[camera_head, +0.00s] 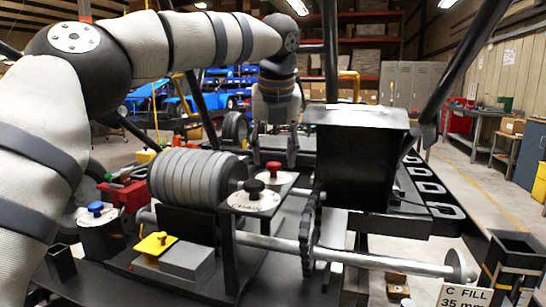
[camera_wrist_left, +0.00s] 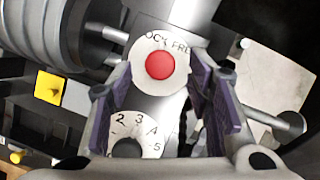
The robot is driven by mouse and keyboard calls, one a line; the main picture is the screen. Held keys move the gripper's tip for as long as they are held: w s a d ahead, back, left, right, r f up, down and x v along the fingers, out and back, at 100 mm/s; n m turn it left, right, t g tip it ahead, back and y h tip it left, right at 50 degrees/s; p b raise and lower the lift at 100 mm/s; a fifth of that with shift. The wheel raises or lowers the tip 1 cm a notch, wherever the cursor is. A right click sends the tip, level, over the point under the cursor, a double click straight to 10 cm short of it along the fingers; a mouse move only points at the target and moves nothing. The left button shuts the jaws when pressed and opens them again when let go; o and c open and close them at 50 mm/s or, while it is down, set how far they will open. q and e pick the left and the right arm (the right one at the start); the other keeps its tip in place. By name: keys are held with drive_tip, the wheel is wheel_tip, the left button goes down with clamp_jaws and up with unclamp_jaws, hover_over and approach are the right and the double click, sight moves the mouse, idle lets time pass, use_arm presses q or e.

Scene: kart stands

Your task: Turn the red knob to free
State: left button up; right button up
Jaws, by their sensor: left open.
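The red knob (camera_head: 273,168) sits on a pale round dial on the metal stand, just behind the black knob (camera_head: 254,188). In the left wrist view, the red knob (camera_wrist_left: 160,66) lies between my finger pads, and its dial carries lettering that reads partly as "OCK" and "FRE". My left gripper (camera_head: 275,153) points down over the red knob, its fingers spread to either side. It also shows in the left wrist view (camera_wrist_left: 160,72), open with purple pads. I cannot tell whether the pads touch the knob or which way it points. My right gripper is out of view.
A numbered dial (camera_wrist_left: 135,125) adjoins the red one. Ribbed grey cylinder (camera_head: 190,178) stands left, a black box (camera_head: 355,160) right. A blue knob (camera_head: 95,208) and yellow knob (camera_head: 160,238) are nearer. A shaft with a toothed wheel (camera_head: 308,238) crosses in front.

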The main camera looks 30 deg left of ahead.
use_arm(q)
drive_tip(key=shift+x, duration=0.8)
drive_tip(key=shift+c, duration=0.6)
clamp_jaws()
drive_tip(key=shift+m, duration=0.4)
drive_tip(key=m+h, duration=0.1)
drive_tip(key=m, duration=0.1)
drive_tip(key=m+h, duration=0.1)
drive_tip(key=m, duration=0.1)
drive_tip(key=shift+a+m+t, duration=0.15)
drive_tip(key=shift+m+t, duration=0.15)
drive_tip(key=shift+t, duration=0.1)
drive_tip(key=m+h, duration=0.1)
drive_tip(key=m, duration=0.1)
drive_tip(key=m+h, duration=0.1)
drive_tip(key=m, duration=0.2)
drive_tip(key=shift+a+m, duration=0.15)
drive_tip(key=shift+m, duration=0.15)
